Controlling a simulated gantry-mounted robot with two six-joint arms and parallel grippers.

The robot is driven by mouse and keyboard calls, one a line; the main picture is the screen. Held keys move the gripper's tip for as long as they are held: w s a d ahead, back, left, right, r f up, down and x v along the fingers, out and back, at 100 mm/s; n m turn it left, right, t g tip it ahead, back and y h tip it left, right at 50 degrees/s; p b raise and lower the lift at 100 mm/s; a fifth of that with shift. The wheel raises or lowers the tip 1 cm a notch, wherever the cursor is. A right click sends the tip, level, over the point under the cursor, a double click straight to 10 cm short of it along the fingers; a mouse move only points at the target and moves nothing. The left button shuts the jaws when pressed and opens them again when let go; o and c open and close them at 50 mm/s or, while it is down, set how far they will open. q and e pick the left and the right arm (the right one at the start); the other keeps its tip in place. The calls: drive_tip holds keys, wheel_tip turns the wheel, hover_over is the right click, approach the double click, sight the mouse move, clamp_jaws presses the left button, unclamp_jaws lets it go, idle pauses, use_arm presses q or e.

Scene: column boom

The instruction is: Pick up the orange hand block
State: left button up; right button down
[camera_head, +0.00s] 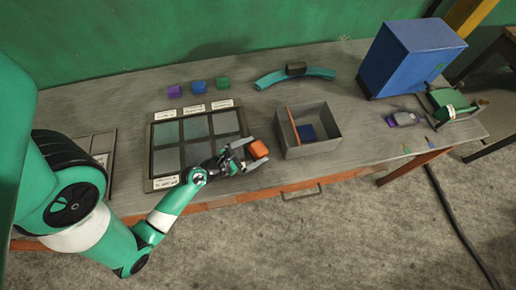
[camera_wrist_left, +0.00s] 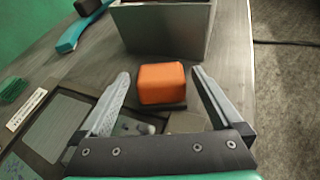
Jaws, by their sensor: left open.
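The orange hand block (camera_head: 258,149) lies on the grey table between the panelled tray and the grey box, near the table's front edge. In the left wrist view the orange block (camera_wrist_left: 162,83) sits ahead, between the lines of my two fingers. My left gripper (camera_head: 246,152) is open around or just short of the block, one finger to each side. It also shows in the left wrist view (camera_wrist_left: 160,80), with a gap between each finger and the block. My right gripper is not in view.
A grey box (camera_head: 328,122) with an orange divider stands just right of the block. A panelled tray (camera_head: 153,142) lies to the left. Purple, blue and green cubes (camera_head: 199,87), a teal arc (camera_head: 272,79) with a dark block, and a large blue box (camera_head: 410,58) stand farther back.

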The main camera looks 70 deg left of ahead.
sight(264, 145)
use_arm(q)
drive_tip(key=x, duration=0.5)
drive_tip(key=shift+w+r+b, duration=0.15)
drive_tip(key=shift+b, duration=0.15)
clamp_jaws()
drive_tip(key=shift+r, duration=0.1)
wheel_tip(264, 145, up, 9)
drive_tip(key=p, duration=0.6)
drive_tip(key=shift+r, duration=0.5)
drive_tip(key=shift+f, duration=0.1)
